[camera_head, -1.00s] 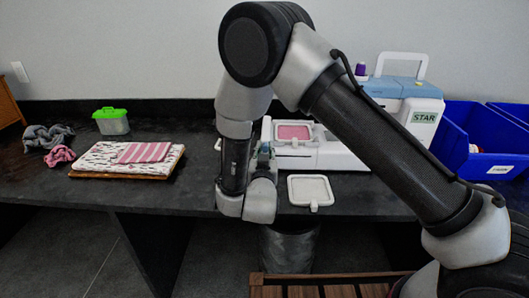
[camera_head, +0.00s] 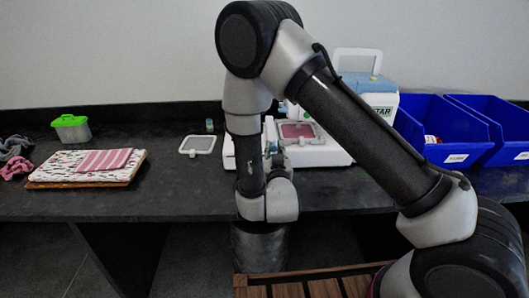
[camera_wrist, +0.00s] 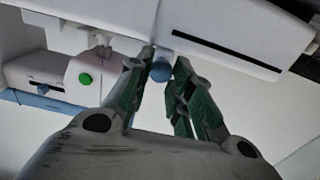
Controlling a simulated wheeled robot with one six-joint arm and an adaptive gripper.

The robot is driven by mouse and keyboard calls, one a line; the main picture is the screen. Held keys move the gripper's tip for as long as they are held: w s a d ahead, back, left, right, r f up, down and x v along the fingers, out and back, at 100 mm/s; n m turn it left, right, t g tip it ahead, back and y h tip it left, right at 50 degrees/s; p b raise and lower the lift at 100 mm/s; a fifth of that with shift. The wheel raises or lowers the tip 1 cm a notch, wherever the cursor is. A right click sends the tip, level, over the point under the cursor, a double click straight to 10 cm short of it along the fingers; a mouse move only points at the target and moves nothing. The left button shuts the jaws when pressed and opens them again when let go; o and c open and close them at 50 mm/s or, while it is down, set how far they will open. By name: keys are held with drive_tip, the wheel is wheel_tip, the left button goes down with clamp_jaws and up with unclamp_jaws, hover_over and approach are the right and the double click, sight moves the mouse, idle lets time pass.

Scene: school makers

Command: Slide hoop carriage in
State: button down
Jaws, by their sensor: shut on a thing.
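The white embroidery machine (camera_head: 331,152) stands on the dark bench, partly hidden behind my arm. A hoop with pink fabric (camera_head: 297,131) sits at its bed, just right of my gripper in the head view. My gripper (camera_wrist: 162,62) is shut on a small round blue knob (camera_wrist: 161,71), which lies between its green fingertips in the wrist view. Just above the knob is a white body with a dark slot (camera_wrist: 222,46). A green button (camera_wrist: 85,79) shows on a white part at the left. How the knob joins the carriage is hidden.
A white hoop with a grey middle (camera_head: 197,145) lies left of the machine, near a small blue-topped item (camera_head: 209,125). A folded cloth stack (camera_head: 85,168), a green-lidded box (camera_head: 71,128) and blue bins (camera_head: 455,132) flank the area. Bench front left of my arm is clear.

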drive_tip(key=shift+d, duration=0.2)
drive_tip(key=c, duration=1.3)
unclamp_jaws()
drive_tip(key=s, duration=0.7)
drive_tip(key=shift+s+a, duration=0.15)
drive_tip(key=shift+s, duration=0.1)
